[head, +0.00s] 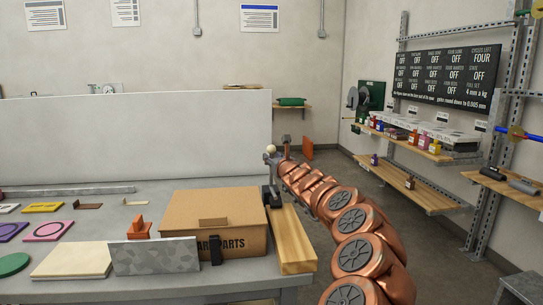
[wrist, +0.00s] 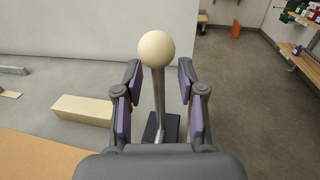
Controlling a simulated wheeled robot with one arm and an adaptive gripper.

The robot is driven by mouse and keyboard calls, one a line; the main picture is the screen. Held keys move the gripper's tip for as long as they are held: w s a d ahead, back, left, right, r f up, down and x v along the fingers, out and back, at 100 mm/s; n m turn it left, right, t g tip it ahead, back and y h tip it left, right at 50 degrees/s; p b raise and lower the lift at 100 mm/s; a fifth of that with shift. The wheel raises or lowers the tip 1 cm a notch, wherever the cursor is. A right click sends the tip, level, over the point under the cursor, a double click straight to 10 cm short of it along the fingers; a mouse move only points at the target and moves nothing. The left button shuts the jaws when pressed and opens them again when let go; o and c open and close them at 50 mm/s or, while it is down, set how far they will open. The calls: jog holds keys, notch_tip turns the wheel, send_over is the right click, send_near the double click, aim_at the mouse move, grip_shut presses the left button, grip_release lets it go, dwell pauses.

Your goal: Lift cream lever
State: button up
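The cream lever has a round cream knob (wrist: 156,49) on a grey metal rod (wrist: 159,95) that rises from a dark base (wrist: 152,128). In the wrist view the lever stands nearly upright between the two purple-padded fingers of my gripper (wrist: 156,90). The fingers are apart, with gaps on both sides of the rod, and the knob shows above the fingertips. In the head view the cream knob (head: 270,149) is small, beside the end of my copper arm, and my gripper (head: 280,155) is partly hidden there.
A cardboard parts box (head: 212,215) and a wooden block (head: 292,240) stand on the grey table (head: 200,285) near my arm. A pale partition (head: 130,130) stands behind. Shelves (head: 415,187) line the right wall.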

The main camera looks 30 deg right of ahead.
jog(key=shift+w+p, duration=0.35)
jog(key=shift+w, duration=0.4)
grip_shut()
dwell(0.5)
